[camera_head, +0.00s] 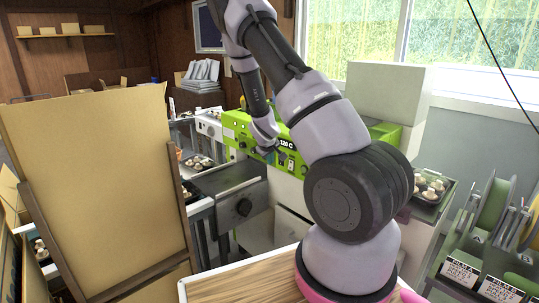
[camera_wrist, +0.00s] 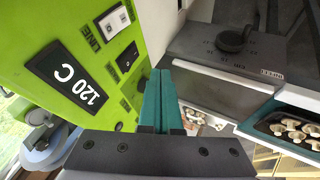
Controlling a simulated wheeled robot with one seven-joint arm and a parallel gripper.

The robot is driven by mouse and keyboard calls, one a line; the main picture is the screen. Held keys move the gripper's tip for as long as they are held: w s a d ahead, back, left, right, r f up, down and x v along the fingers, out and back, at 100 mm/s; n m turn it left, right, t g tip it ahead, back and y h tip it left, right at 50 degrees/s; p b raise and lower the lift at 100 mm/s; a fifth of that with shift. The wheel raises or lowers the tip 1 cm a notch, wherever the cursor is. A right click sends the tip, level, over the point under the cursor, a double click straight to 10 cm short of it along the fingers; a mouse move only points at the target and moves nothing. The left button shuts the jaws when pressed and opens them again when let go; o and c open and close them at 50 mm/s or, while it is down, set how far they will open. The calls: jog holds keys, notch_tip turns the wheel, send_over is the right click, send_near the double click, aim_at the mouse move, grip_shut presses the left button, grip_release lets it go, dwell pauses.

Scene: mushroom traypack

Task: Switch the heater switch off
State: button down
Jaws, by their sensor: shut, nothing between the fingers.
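The green machine panel (camera_wrist: 60,25) fills the left of the wrist view, with a black display reading 120 C (camera_wrist: 72,74). A white switch plate marked LINE (camera_wrist: 112,20) sits at the top. A black rocker switch (camera_wrist: 127,57) is below it, with a small label I cannot read; I cannot tell its position. My gripper (camera_wrist: 162,72) has its teal fingers together and empty, close to the panel and just to the right of the black switch in the picture. I cannot tell whether they touch. In the head view the green panel (camera_head: 237,124) is partly hidden by my arm.
A dark grey machine cover with a black knob (camera_wrist: 234,38) is at the right of the wrist view. A tray of mushrooms (camera_wrist: 262,128) lies below it. In the head view a large cardboard sheet (camera_head: 90,170) stands left and label reels (camera_head: 490,215) stand right.

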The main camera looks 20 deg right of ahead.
aim_at(279, 160)
jog(key=shift+w+d+f, duration=0.2)
jog(key=shift+w+d, duration=0.2)
jog(key=shift+d, duration=0.35)
jog(key=shift+w+d+f, duration=0.15)
jog(key=shift+w+d, duration=0.3)
jog(key=shift+d, duration=0.25)
jog(key=shift+w+d+f, duration=0.2)
jog(key=shift+w+d, duration=0.2)
jog(key=shift+d, duration=0.35)
jog(key=shift+d, duration=0.1)
jog(key=shift+w+d+r, duration=0.1)
jog(key=shift+d, duration=0.15)
jog(key=shift+a, duration=0.1)
jog(key=shift+r, duration=0.15)
jog(key=shift+r, duration=0.65)
